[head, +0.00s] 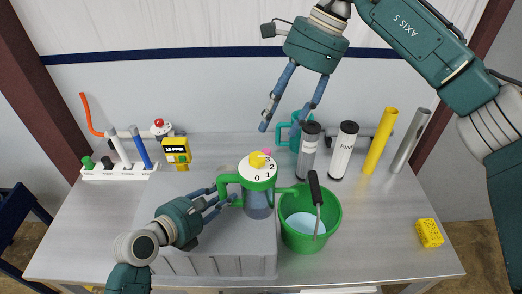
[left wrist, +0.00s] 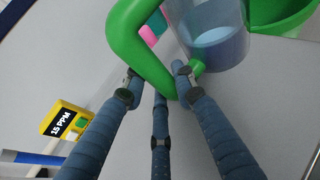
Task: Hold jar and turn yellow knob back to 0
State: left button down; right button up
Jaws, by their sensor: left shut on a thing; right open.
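The jar (head: 258,204) has a clear body, a green lid and a green handle (head: 222,183). It stands upright on a grey raised block. A yellow knob (head: 257,160) sits on its lid, beside the figures 0 and 2; I cannot tell exactly where it points. My left gripper (head: 226,197) is shut on the green handle from the left. The left wrist view shows its fingers around the lower handle (left wrist: 140,45), next to the clear jar body (left wrist: 212,35). My right gripper (head: 290,117) is open and empty, above and behind the jar, apart from the knob.
A green bucket (head: 328,239) with a black-handled tool stands right of the jar. Dark-capped cylinders (head: 343,152) and a teal jug (head: 295,130) stand behind. A yellow meter (head: 176,150) and a white rack (head: 120,172) are at left. A yellow sponge (head: 429,233) lies at right.

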aim_at(258, 157)
jog(key=x, duration=1)
jog(key=shift+a, duration=0.1)
jog(key=c, duration=1.1)
